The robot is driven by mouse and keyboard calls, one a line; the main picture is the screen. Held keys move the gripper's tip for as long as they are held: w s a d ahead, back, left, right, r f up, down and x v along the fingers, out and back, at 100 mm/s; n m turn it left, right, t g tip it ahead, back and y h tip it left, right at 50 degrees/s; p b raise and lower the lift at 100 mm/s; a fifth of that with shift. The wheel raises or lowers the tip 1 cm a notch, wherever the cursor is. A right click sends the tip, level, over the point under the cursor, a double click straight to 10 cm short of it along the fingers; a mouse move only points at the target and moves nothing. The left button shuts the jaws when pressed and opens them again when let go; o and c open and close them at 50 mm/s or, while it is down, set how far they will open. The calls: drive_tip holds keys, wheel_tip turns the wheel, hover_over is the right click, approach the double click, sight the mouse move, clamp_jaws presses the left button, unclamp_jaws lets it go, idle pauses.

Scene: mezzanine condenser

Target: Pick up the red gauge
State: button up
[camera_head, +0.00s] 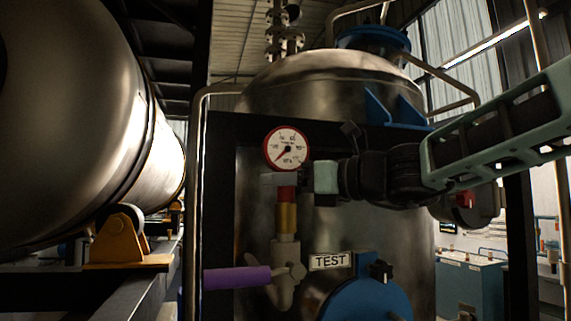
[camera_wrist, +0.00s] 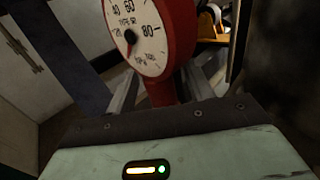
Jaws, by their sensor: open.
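The red gauge (camera_head: 286,148) has a round white dial with a red rim. In the head view it stands upright on top of a fitting with a red and brass-coloured section (camera_head: 287,215). In the wrist view the gauge (camera_wrist: 178,30) is large and close, its top cut off by the frame edge. My gripper (camera_head: 287,179) reaches in from the right, just below the dial. Its two fingers (camera_wrist: 160,92) are open, one on each side of the gauge's red stem. I cannot tell whether either finger touches the stem.
A purple-handled valve (camera_head: 237,277) sits below the gauge. A TEST label (camera_head: 330,261) and a blue round cover (camera_head: 365,300) are at lower right. A large metal tank (camera_head: 335,85) stands close behind. A vertical pipe (camera_head: 198,200) runs at left.

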clamp_jaws()
drive_tip(key=shift+r, duration=0.1)
